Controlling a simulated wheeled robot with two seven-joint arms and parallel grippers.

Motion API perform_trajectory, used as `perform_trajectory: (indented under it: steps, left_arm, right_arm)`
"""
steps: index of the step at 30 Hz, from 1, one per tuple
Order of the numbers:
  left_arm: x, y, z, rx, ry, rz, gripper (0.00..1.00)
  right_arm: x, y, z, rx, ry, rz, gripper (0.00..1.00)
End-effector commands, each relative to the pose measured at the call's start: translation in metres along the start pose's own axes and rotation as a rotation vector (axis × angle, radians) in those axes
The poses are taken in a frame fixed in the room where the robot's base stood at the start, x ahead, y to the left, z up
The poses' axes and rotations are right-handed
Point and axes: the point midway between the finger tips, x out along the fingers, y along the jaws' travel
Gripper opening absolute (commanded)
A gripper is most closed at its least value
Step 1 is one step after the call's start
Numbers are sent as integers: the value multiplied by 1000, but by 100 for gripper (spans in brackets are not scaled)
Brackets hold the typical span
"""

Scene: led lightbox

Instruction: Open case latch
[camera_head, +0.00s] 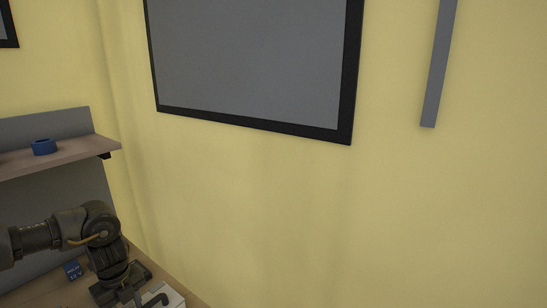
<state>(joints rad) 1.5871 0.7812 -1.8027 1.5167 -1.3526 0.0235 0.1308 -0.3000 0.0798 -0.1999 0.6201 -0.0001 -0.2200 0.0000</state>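My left arm comes in from the lower left. My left gripper (138,299) points down at the bottom edge of the head view, over the wooden bench top. Its fingers are dark and partly cut off, so I cannot tell whether they are open or shut. Just right of it is a pale boxy object (174,298) with a dark curved part, cut by the lower edge. I cannot tell whether this is the case, and no latch can be made out. My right gripper is not in view.
A small blue box (73,269) stands on the bench behind my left arm. A wooden shelf (60,156) above it holds a blue ring-shaped object (44,147). A yellow wall (240,200) with a black-framed grey panel (250,60) fills the right.

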Motion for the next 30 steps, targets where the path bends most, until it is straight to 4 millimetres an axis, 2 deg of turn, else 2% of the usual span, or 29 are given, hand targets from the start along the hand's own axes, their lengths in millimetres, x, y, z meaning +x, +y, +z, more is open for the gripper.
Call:
perform_trajectory:
  steps: [1, 10, 15, 24, 30]
  left_arm:
    - [0, 0, 0, 0, 0, 0, 39]
    - [0, 0, 0, 0, 0, 0, 0]
    - [0, 2, 0, -1, 2, -17, 0]
    - [-6, 11, 0, 0, 2, -212, 0]
    - [-8, 12, 0, 0, 0, -218, 0]
  right_arm:
    - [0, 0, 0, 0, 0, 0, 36]
    - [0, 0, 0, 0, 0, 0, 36]
    - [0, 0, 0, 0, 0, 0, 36]
    - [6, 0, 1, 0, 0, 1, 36]
    - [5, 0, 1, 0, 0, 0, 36]
